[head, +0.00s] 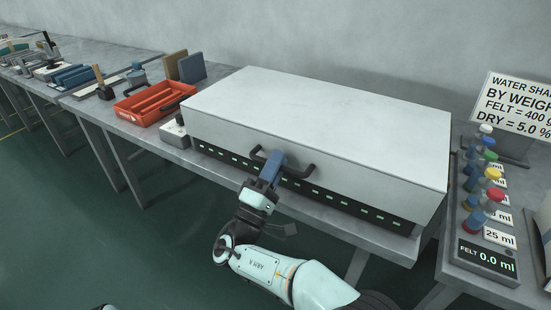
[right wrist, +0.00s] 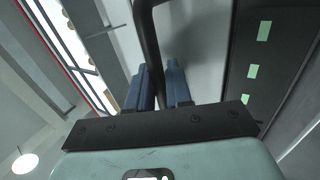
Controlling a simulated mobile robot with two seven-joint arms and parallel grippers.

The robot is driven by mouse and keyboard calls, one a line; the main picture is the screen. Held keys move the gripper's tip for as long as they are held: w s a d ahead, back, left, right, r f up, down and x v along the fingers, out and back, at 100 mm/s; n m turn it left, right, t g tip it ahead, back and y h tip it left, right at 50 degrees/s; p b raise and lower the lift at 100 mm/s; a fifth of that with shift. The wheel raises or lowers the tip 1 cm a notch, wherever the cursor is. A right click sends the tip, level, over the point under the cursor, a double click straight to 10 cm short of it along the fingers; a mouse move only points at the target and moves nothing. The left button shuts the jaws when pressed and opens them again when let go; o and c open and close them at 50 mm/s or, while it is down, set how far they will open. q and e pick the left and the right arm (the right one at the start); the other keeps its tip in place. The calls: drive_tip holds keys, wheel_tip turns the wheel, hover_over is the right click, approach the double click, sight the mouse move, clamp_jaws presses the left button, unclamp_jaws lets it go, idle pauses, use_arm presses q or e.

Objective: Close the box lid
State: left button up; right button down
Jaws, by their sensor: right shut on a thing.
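A large white box (head: 320,110) stands on the grey bench, and its flat lid lies level over the top with its front edge against the body. A dark bar handle (head: 298,172) sits on the front face; it also shows in the right wrist view (right wrist: 148,35). My right gripper (head: 275,158) is at the left part of this handle, its blue fingers shut on it. In the right wrist view the two fingers (right wrist: 165,85) stand on either side of the dark bar. My left gripper is not in view.
A red tray (head: 152,103) and a small grey block (head: 174,132) stand left of the box. Capped bottles (head: 474,190) on a dark unit and a sign (head: 515,105) are at the right. Green lights line the dark strip (head: 330,200) below the box front.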

drive_tip(key=shift+f, duration=0.5)
drive_tip(key=shift+w+f, duration=0.1)
drive_tip(key=shift+f, duration=0.05)
drive_tip(key=c, duration=1.2)
unclamp_jaws()
drive_tip(key=shift+s, duration=0.2)
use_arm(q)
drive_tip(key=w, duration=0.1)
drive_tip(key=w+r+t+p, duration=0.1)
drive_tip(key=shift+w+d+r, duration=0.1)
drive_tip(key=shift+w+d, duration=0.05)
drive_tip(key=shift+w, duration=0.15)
use_arm(e)
drive_tip(key=v, duration=1.3)
drive_tip(key=shift+s, duration=0.15)
